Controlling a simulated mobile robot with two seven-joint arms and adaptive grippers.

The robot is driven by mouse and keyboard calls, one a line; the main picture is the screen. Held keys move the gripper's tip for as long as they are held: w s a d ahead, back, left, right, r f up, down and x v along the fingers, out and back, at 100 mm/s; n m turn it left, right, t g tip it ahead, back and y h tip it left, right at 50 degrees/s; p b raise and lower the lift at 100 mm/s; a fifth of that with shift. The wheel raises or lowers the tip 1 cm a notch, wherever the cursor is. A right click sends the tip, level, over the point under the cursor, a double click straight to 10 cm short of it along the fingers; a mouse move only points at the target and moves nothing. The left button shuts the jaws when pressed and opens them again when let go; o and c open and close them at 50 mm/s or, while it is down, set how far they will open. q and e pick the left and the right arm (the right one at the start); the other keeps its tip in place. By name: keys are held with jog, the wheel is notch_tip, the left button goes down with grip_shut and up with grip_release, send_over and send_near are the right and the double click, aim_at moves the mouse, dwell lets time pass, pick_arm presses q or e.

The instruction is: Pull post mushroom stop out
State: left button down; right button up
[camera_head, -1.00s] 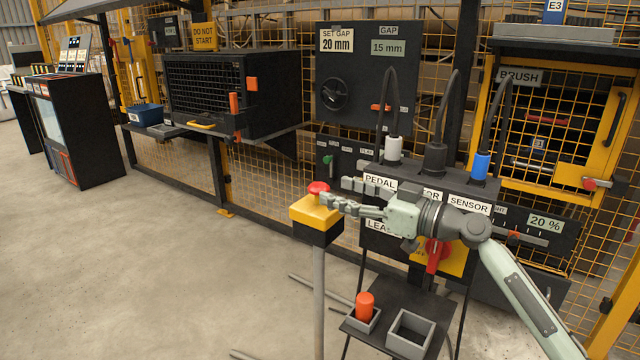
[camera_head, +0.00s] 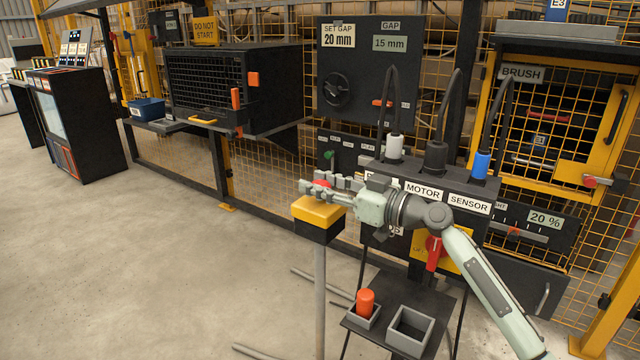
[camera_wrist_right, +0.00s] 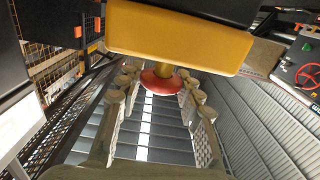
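The red mushroom stop (camera_head: 322,184) sits on a yellow and black box (camera_head: 319,211) on top of a grey post. In the right wrist view the red mushroom head (camera_wrist_right: 162,82) hangs on a short yellow stem from the yellow box (camera_wrist_right: 180,38). My right gripper (camera_head: 311,182) is open at the mushroom, one finger on each side of it. In the right wrist view its fingers (camera_wrist_right: 160,90) are spread, with the head between them and small gaps appearing beside it. The fingers partly hide the head in the head view. My left gripper is not in view.
Behind my right arm stands a dark panel with MOTOR (camera_head: 423,191) and SENSOR labels, cable plugs and a red rotary handle (camera_head: 434,251). A low stand holds an orange cylinder (camera_head: 365,301) and an empty grey tray (camera_head: 411,332). The floor at left is clear.

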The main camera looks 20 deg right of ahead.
grip_shut()
jog(key=shift+r, duration=0.95)
jog(key=o, duration=0.5)
grip_release()
jog(key=shift+r, duration=0.1)
jog(key=o, duration=0.4)
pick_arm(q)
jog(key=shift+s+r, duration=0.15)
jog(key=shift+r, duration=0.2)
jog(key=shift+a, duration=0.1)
